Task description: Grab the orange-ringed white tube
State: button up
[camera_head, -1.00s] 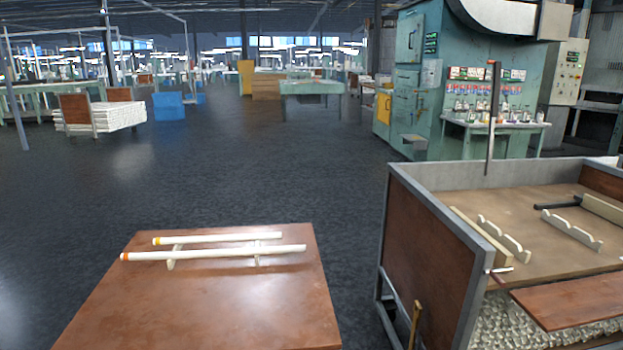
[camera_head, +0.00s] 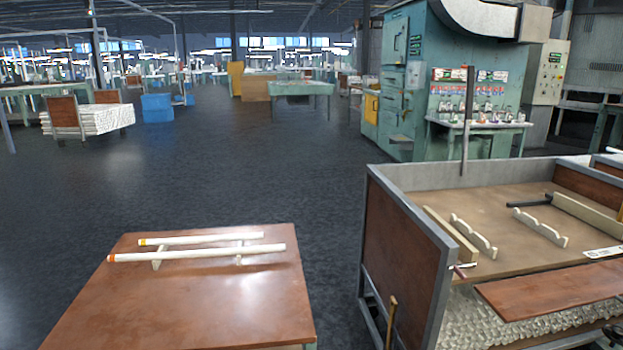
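A long white tube (camera_head: 200,253) with an orange ring at its left end lies level on small pale supports on the brown tabletop at lower left. A second, shorter-looking white tube (camera_head: 205,239) with a yellow band near its left end lies just behind it, roughly parallel. The two tubes are apart, with a narrow gap between them. My gripper is not in view.
The brown table (camera_head: 205,305) is otherwise bare. A grey-framed cart (camera_head: 405,245) stands to its right, with notched pale racks (camera_head: 473,236) on top and many tubes stacked below. Dark open floor (camera_head: 250,165) lies behind the table and between it and the cart.

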aim_at(192, 254)
jog(key=k+j+z, duration=0.15)
jog(key=i+j+u, duration=0.4)
jog(key=j, duration=0.2)
jog(key=i+j+u, duration=0.4)
jog(key=i+j, duration=0.05)
